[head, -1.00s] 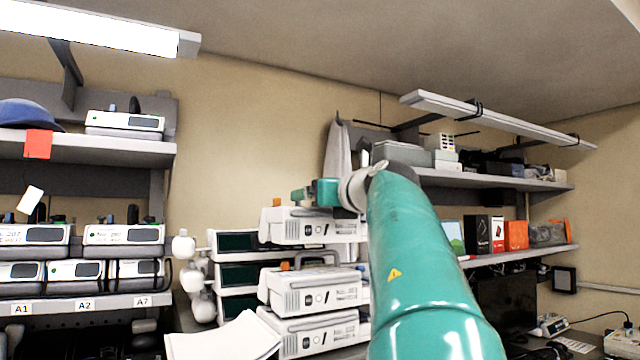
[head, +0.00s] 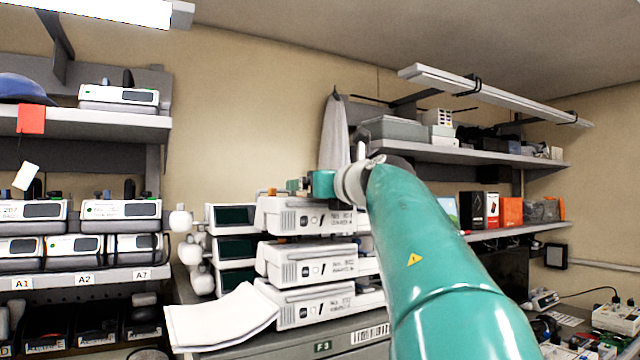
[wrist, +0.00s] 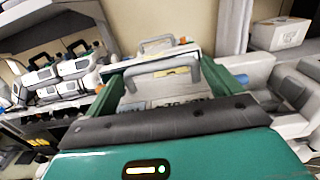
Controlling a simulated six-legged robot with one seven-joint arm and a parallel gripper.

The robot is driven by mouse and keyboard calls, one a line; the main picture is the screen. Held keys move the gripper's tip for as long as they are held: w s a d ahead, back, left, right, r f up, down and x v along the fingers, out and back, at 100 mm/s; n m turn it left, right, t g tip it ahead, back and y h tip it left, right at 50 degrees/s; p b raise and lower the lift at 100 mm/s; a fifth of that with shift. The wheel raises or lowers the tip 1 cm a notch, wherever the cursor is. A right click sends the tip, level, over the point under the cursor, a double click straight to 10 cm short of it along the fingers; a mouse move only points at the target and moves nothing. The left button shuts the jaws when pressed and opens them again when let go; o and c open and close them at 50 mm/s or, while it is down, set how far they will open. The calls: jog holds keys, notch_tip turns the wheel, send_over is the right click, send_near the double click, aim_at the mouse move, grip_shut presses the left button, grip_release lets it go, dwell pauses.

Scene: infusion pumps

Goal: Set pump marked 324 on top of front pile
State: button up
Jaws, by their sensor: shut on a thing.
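My gripper (head: 306,185) is shut on the handle of a white pump (head: 302,216), whose label is too small to read. In the wrist view the grey handle (wrist: 160,68) shows between the teal fingers. The held pump is level, directly above the front pile. That pile shows a white pump (head: 308,263) above another white pump (head: 312,303). Only a thin dark line separates the held pump from the one below; I cannot tell whether they touch. My arm hides the right ends of these pumps.
Pumps with dark screens (head: 237,249) are stacked just behind and left of the front pile. White papers (head: 220,318) lie at its front left. A left shelf (head: 88,275) holds several pumps above labels A1, A2, A7. Boxes (head: 492,209) stand on the right shelf.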

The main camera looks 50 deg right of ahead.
jog(key=shift+s, duration=0.1)
jog(key=o, duration=1.7)
jog(key=shift+o, duration=0.4)
jog(key=shift+r, duration=0.35)
jog(key=shift+s+r, duration=0.1)
jog(key=shift+r, duration=0.15)
jog(key=v, duration=1.1)
jog(key=shift+s+a, duration=0.2)
jog(key=shift+s, duration=0.05)
